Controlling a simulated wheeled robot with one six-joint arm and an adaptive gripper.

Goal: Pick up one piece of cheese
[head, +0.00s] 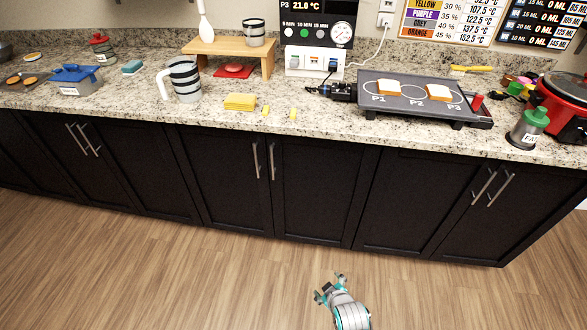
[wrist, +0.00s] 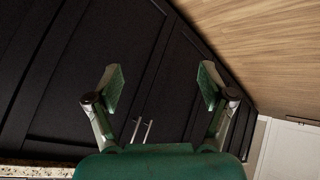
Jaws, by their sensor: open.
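Yellow cheese (head: 240,102) lies as a flat stack of square slices on the granite counter, left of the middle in the head view. Two small yellow pieces, which may be cheese too, lie just right of it: one yellow piece (head: 266,111) and another yellow piece (head: 293,113). My gripper (head: 331,288) is low in front of the cabinets, over the floor and well away from the cheese. In the wrist view my gripper (wrist: 162,88) is open and empty, with dark cabinet doors beyond it. No cheese shows in the wrist view.
A griddle (head: 395,105) with two bread slices (head: 389,87) stands right of the cheese. A striped jug (head: 185,80) stands left of it, and a wooden stand (head: 230,47) behind. A red pot (head: 560,105) is far right. The floor (head: 200,275) is clear.

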